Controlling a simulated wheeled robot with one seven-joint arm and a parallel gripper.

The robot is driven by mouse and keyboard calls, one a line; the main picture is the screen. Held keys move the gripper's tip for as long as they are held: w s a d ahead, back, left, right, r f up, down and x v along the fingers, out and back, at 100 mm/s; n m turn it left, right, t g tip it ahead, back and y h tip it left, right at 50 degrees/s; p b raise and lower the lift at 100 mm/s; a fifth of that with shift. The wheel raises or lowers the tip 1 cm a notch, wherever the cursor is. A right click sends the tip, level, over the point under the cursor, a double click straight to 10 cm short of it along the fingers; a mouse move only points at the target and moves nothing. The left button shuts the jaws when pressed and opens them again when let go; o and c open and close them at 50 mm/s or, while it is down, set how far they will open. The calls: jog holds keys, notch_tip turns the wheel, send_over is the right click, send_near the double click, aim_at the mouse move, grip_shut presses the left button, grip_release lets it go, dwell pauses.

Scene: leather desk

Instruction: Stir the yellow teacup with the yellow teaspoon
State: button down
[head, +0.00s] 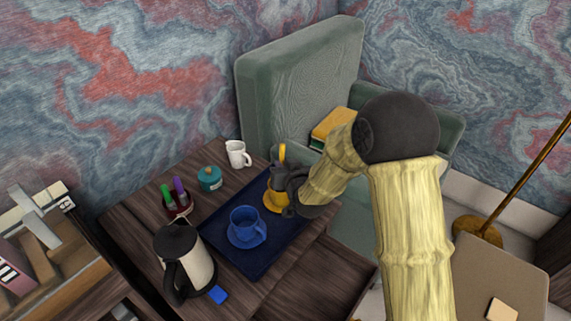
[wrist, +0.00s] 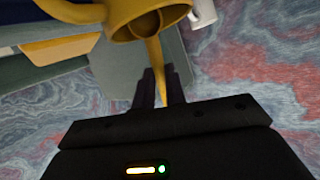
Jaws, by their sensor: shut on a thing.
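My gripper (head: 281,177) is shut on the yellow teaspoon (head: 282,151), whose handle stands up above the fingers in the head view. In the wrist view the teaspoon (wrist: 163,68) runs between my fingers (wrist: 160,88) to the mouth of the yellow teacup (wrist: 118,14). Its lower end appears to be inside the cup; the bowl of the spoon is hidden. In the head view the yellow teacup (head: 272,198) is on the blue tray (head: 247,264), largely covered by my gripper. A yellow saucer (head: 270,208) shows under it.
A blue cup (head: 245,222) on a blue saucer stands on the tray, left of the yellow cup. A kettle (head: 196,255), pen holder (head: 177,207), teal pot (head: 209,178) and white mug (head: 237,153) surround the tray. A green armchair (head: 299,85) stands behind.

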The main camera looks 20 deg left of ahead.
jog(key=shift+s+d+f+b, duration=0.1)
jog(key=shift+s+f+b, duration=0.2)
jog(key=shift+f+b, duration=0.3)
jog(key=shift+s+d+f+b, duration=0.1)
jog(key=shift+s+f+b, duration=0.3)
jog(key=shift+f, duration=0.3)
jog(key=shift+w+a, duration=0.2)
